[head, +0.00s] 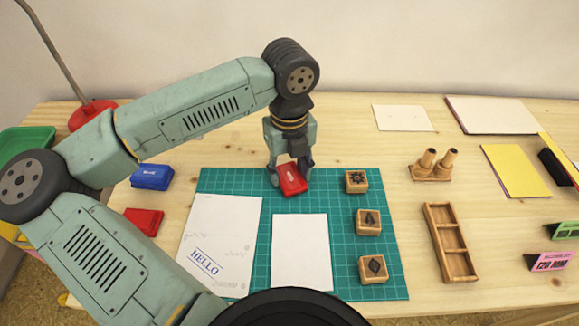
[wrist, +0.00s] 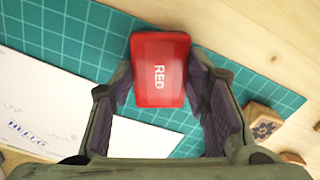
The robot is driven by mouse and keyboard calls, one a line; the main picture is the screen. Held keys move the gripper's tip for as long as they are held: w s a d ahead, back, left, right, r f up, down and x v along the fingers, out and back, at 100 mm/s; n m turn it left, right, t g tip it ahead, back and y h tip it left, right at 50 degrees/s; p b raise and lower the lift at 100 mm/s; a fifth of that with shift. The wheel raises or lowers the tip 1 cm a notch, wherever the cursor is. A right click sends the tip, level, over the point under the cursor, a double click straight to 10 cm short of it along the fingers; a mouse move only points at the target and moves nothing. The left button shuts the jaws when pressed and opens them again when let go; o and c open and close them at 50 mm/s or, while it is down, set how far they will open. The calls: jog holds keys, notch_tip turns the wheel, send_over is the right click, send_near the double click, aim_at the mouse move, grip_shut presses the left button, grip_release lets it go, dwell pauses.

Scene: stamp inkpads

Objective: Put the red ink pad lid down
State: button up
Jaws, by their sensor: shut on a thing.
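The red ink pad lid (head: 291,179) is held in my gripper (head: 291,176) over the back part of the green cutting mat (head: 335,186). I cannot tell whether the lid touches the mat. A red ink pad piece (head: 144,221) lies on the table left of the mat, partly hidden by my arm.
A blue ink pad (head: 152,177) lies left of the mat. A HELLO sheet (head: 222,240) and a blank sheet (head: 301,250) lie on the mat. Wooden stamps (head: 368,222) line its right side. A wooden tray (head: 449,244) stands farther right. Bare table shows between mat and tray.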

aim_at(290, 175)
jog(key=shift+f, duration=0.15)
jog(key=o, duration=0.8)
jog(key=shift+o, duration=0.2)
notch_tip(290, 175, up, 12)
jog(key=b, duration=0.1)
jog(key=shift+r, duration=0.2)
